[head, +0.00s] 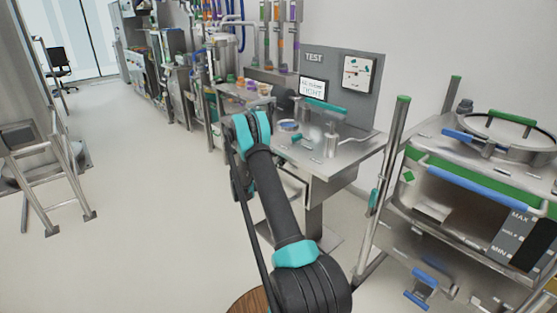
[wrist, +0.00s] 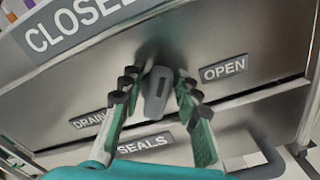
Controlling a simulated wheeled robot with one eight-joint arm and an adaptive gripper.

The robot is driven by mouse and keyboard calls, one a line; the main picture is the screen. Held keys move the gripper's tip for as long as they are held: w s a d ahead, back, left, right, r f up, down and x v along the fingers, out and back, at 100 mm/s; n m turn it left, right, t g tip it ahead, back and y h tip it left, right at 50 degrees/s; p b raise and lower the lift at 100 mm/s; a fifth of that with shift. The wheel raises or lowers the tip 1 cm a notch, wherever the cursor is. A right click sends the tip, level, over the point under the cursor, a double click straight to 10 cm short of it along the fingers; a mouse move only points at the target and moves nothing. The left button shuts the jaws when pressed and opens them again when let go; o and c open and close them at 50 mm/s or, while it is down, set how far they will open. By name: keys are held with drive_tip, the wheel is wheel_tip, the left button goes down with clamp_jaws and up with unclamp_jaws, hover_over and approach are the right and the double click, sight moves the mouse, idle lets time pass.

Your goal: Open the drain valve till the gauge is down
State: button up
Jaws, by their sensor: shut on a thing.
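In the wrist view, a grey valve handle (wrist: 156,96) stands out from a steel panel, between a DRAIN label (wrist: 90,119) and an OPEN label (wrist: 223,69). My gripper (wrist: 158,80) has its green, black-padded fingers on both sides of the handle and is shut on it. The handle runs roughly up and down in the picture, slightly tilted. In the head view my gripper is hidden behind my arm, beside the steel test bench (head: 350,155).
A SEALS label (wrist: 142,145) is below the handle. A grey bar (wrist: 268,160) curves at lower right. In the head view, a steel cart (head: 470,190) stands right of the bench and a step frame (head: 50,165) at the left. The floor between (head: 140,210) is clear.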

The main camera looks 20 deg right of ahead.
drive_tip(key=m, duration=0.5)
drive_tip(key=shift+s+f+m, duration=0.3)
drive_tip(key=shift+f, duration=0.05)
drive_tip(key=m, duration=0.2)
drive_tip(key=f+m, duration=0.1)
drive_tip(key=m, duration=0.2)
drive_tip(key=shift+s, duration=0.1)
drive_tip(key=shift+m, duration=0.4)
drive_tip(key=o, duration=0.9)
drive_tip(key=v, duration=1.2)
drive_tip(key=shift+r, duration=0.1)
